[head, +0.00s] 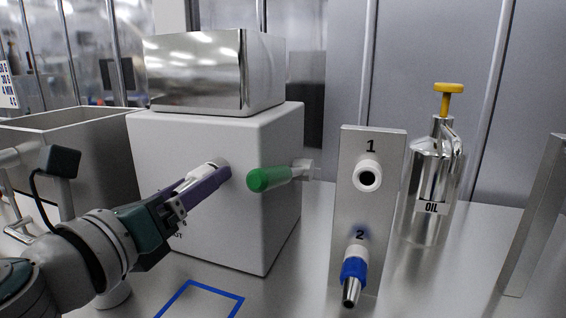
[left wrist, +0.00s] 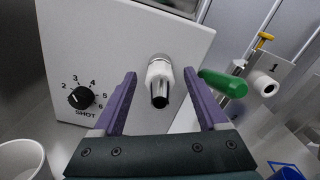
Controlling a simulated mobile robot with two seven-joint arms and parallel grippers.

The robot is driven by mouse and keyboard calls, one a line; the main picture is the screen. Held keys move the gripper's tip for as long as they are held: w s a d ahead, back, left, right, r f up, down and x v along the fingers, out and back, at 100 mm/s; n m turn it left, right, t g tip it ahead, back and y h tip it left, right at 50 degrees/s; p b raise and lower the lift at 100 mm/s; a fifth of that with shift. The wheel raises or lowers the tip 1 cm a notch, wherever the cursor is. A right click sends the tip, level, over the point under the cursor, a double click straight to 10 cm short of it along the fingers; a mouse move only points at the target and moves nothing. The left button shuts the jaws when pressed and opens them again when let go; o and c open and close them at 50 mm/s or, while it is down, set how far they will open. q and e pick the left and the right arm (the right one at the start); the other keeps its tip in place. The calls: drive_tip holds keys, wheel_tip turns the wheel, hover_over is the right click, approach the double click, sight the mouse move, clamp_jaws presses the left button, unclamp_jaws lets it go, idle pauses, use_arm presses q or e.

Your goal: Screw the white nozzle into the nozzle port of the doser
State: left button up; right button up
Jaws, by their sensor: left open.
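The doser (head: 230,230) is a white box with a metal hopper on top. The white nozzle (left wrist: 160,78), a white collar with a metal tip, sits at the nozzle port on the doser's front face in the left wrist view. It points outward, in line with the port; how deep its thread sits is hidden. My left gripper (head: 207,184) is open, its purple fingers either side of the nozzle with gaps to it. In the head view the gripper hides most of the nozzle. My right gripper is in neither view.
A green-handled lever (head: 270,179) sticks out beside the port. The nozzle rack (head: 345,215) has an empty holder 1 and a blue-collared nozzle (head: 353,272) at 2. An oil bottle (head: 428,175) stands behind it. A dial (left wrist: 80,98) and white cup (left wrist: 22,160) are at left.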

use_arm(q)
drive_tip(key=n, duration=0.5)
drive_tip(key=shift+n, duration=0.3)
drive_tip(key=n+p, duration=0.1)
drive_tip(key=n, duration=0.3)
drive_tip(key=shift+r+n, duration=0.1)
drive_tip(key=shift+n, duration=0.3)
drive_tip(key=n+p, duration=0.1)
drive_tip(key=n, duration=0.4)
drive_tip(key=n+p, duration=0.1)
drive_tip(key=n, duration=0.2)
drive_tip(key=shift+n, duration=0.7)
clamp_jaws()
